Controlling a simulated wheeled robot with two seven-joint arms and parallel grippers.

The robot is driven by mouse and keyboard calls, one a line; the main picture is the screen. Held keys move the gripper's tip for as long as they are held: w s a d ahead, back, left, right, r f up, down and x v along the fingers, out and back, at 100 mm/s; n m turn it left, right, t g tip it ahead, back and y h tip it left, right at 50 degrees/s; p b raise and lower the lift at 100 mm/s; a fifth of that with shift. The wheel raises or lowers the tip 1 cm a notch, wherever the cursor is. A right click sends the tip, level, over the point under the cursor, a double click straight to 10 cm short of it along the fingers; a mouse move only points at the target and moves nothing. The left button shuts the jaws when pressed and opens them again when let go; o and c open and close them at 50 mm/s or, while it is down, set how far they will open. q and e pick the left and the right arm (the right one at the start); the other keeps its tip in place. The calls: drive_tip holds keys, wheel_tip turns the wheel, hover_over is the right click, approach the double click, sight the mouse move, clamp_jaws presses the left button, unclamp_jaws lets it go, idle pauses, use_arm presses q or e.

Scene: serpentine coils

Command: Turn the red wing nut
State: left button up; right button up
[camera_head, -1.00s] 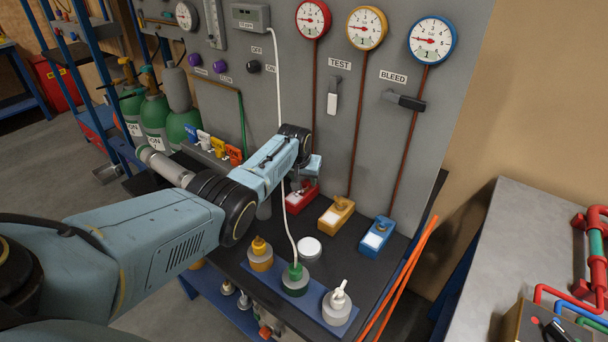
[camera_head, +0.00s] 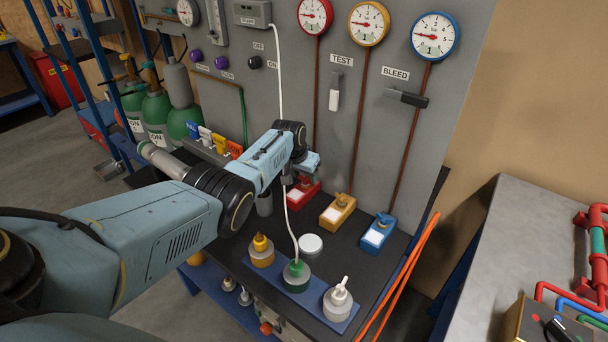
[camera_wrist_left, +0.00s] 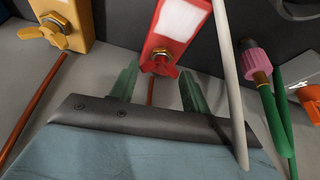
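The red block (camera_head: 303,194) stands on the dark bench below the gauge panel, partly covered by my left gripper in the head view. In the left wrist view the red block (camera_wrist_left: 176,25) has a white label and carries an orange-red wing nut (camera_wrist_left: 160,65) with a brass-coloured hex part. My left gripper (camera_wrist_left: 157,87) is open, with one green finger on each side of the wing nut's position in the picture. I cannot tell how far the fingertips are from the nut; no contact shows. My right gripper is out of view.
A yellow block (camera_head: 337,211) and a blue block (camera_head: 378,232), each with its own nut, stand to the right. A white cable (camera_head: 281,90) hangs close by the gripper and also shows in the left wrist view (camera_wrist_left: 228,70). Capped jars stand in front.

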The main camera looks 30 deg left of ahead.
use_arm(q)
drive_tip(key=o, duration=0.4)
drive_tip(key=shift+s+r+p, duration=0.15)
drive_tip(key=shift+r+p, duration=0.25)
drive_tip(key=shift+r, duration=0.1)
drive_tip(key=shift+p+v, duration=2.15)
drive_tip(key=shift+v, duration=4.1)
drive_tip(key=shift+s+f, duration=0.1)
